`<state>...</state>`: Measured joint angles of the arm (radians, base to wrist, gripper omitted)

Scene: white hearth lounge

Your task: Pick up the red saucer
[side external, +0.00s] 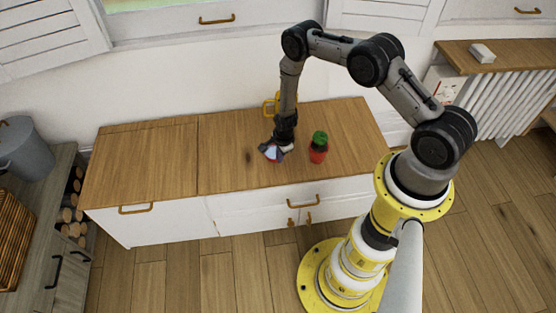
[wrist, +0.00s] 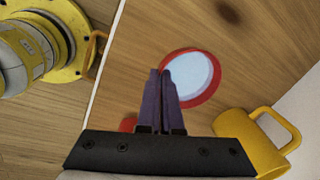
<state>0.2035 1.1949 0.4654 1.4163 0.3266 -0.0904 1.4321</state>
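The red saucer (wrist: 213,92) has a red rim and a pale bluish-white middle. In the side view the saucer (side external: 272,152) shows small over the wooden counter, partly covered by my gripper (side external: 281,148). In the wrist view the purple fingers of my gripper (wrist: 160,72) are close together at the saucer's left rim and look shut on it. The fingers hide part of that rim. I cannot tell whether the saucer touches the counter.
A yellow mug (wrist: 238,128) stands close to the saucer; it shows behind my arm in the side view (side external: 269,106). A red pot with a green plant (side external: 318,152) stands just right of my gripper. The counter's left half (side external: 145,165) is clear.

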